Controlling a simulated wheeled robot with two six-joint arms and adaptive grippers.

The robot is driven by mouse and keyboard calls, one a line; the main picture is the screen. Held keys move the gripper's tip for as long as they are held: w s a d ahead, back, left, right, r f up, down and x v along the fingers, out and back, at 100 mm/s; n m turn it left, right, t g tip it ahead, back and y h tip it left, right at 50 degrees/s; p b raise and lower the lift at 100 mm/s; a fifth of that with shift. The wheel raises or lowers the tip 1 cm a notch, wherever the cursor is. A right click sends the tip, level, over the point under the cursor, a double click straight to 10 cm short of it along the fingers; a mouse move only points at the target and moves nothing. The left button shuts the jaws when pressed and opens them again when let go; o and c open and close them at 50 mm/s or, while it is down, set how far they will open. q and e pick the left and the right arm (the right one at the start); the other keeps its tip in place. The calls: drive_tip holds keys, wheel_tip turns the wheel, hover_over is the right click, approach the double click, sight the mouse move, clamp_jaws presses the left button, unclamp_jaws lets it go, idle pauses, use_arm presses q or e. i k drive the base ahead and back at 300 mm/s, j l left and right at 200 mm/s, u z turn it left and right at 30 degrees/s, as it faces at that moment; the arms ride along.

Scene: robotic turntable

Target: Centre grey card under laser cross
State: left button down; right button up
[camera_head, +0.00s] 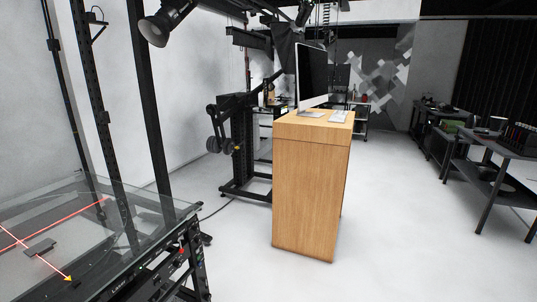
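The grey card (40,249) appears to be the small dark grey piece lying flat on the glass-topped table (150,214) at the lower left. Red laser lines (78,212) cross the table top, one running up to the right and one down to the right toward a small yellow arrow-shaped mark (68,278). One line passes over or beside the grey piece; the left part of the pattern is cut by the picture edge. Neither of my grippers shows in the head view.
A wooden cabinet (310,190) with a monitor (311,75) stands in the middle. Behind it is a black stand (237,145). Dark desks (490,168) line the right side. Black posts (151,110) rise behind the glass table. The white floor (420,240) at the front right is clear.

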sight(41, 247)
drive_tip(key=u, duration=1.65)
